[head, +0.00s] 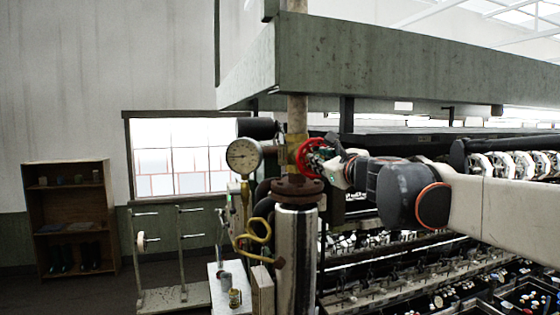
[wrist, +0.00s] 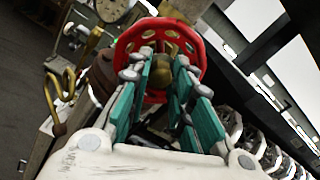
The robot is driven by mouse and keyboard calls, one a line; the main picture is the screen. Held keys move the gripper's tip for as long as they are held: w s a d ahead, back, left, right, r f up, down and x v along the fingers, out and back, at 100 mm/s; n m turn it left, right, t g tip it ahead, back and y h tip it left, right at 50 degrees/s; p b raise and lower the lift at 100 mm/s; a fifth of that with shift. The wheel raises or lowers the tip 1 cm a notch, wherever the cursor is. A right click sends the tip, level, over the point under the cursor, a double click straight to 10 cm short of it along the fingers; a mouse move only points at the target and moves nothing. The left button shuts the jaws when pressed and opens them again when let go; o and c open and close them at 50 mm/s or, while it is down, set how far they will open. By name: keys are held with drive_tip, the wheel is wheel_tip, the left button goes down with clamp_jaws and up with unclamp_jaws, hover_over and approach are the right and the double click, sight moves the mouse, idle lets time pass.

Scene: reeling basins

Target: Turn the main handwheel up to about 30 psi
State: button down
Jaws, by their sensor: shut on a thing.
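The red handwheel (head: 309,156) is mounted on a brass valve on the vertical pipe in the head view. It also shows in the wrist view as a red ring with round holes (wrist: 127,48). My gripper (head: 326,161) reaches it from the right. In the wrist view my gripper's teal-padded fingers (wrist: 168,72) lie across the wheel, shut on it around its brass-coloured middle; the exact contact is partly hidden. The round pressure gauge (head: 242,155) stands left of the wheel. Its dark needle is too small to read surely. The gauge also shows in the wrist view (wrist: 111,8).
A green overhead beam (head: 400,65) runs above my arm. A steel column (head: 296,262) and a yellow coiled tube (head: 258,230) stand below the valve. Reeling machinery (head: 400,270) fills the right. A wooden shelf (head: 68,193) stands at the far left, with open floor before it.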

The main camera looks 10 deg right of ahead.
drive_tip(key=n, duration=2.2)
drive_tip(key=c, duration=1.5)
unclamp_jaws()
drive_tip(key=shift+w, duration=0.1)
drive_tip(key=s, duration=0.3)
drive_tip(key=s+d+p, duration=0.1)
drive_tip(key=s, duration=0.3)
drive_tip(key=shift+d, duration=0.2)
